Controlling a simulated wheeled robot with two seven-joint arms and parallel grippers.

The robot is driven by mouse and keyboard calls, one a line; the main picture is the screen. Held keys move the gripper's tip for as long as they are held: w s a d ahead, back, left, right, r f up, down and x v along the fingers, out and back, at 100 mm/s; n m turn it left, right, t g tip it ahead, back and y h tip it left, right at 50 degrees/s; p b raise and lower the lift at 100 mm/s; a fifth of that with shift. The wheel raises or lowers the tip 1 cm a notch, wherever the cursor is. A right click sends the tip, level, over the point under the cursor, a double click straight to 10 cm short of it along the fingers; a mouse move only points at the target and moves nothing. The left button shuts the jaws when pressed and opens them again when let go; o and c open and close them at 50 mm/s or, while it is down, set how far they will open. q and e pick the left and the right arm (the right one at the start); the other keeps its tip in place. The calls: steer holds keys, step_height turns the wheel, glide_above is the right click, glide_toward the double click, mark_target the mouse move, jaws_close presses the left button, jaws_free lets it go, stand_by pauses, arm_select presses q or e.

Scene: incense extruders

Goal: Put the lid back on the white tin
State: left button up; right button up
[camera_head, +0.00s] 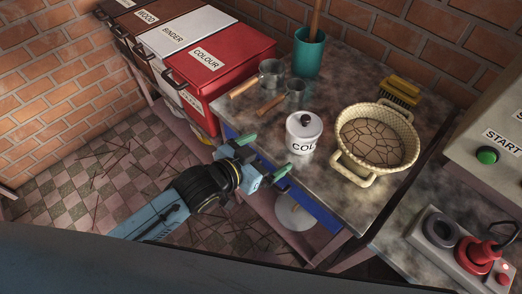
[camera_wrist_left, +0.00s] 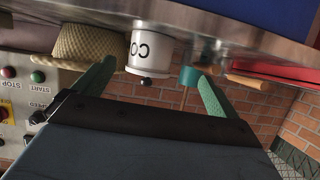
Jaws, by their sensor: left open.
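The white tin (camera_head: 302,145), with dark lettering on its side, stands upright on the worktable near its front edge. A white lid (camera_head: 304,122) with a black knob appears to sit on top of it; I cannot tell how firmly it is seated. In the left wrist view the tin (camera_wrist_left: 146,48) appears upside down, its black knob (camera_wrist_left: 145,81) between the fingers. My left gripper (camera_head: 263,155) is open and empty, its green fingers just in front of and left of the tin, apart from it. My right gripper is not in view.
A woven basket (camera_head: 342,165) stands right of the tin, a yellow brush (camera_head: 400,92) behind it. Metal cups with wooden handles (camera_head: 271,73) and a teal pot (camera_head: 308,55) stand behind. A red bin (camera_head: 222,80) is at left. A control panel (camera_head: 490,150) is at right.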

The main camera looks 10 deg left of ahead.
arm_select(q)
steer(key=shift+s+a+r, duration=0.3)
steer(key=shift+s+a, duration=0.1)
steer(key=shift+s, duration=0.15)
steer(key=a+f+n+g+y, duration=0.15)
steer(key=a+f, duration=0.25)
steer(key=f, duration=0.5)
steer(key=a+f+n+y, duration=0.15)
steer(key=a+f, duration=0.25)
steer(key=f, duration=0.5)
steer(key=s+a+f+g+y, duration=0.1)
steer(key=s+a+f+y, duration=0.1)
steer(key=s+a+f, duration=0.3)
steer(key=s+a+f+g+y, duration=0.15)
steer(key=s+f, duration=0.25)
steer(key=f, duration=0.4)
steer(key=s+a+f+g, duration=0.1)
steer(key=s+f, duration=0.3)
steer(key=s, duration=0.5)
steer(key=s+a+f+n+g+y, duration=0.1)
steer(key=s+a+f+g, duration=0.1)
steer(key=s, duration=0.6)
steer(key=s+a+f+g, duration=0.2)
steer(key=s+f, duration=0.4)
steer(key=s, duration=0.3)
steer(key=shift+s+a+f+n+g, duration=0.15)
steer(key=shift+s+f+n+g, duration=0.15)
steer(key=shift+g, duration=0.2)
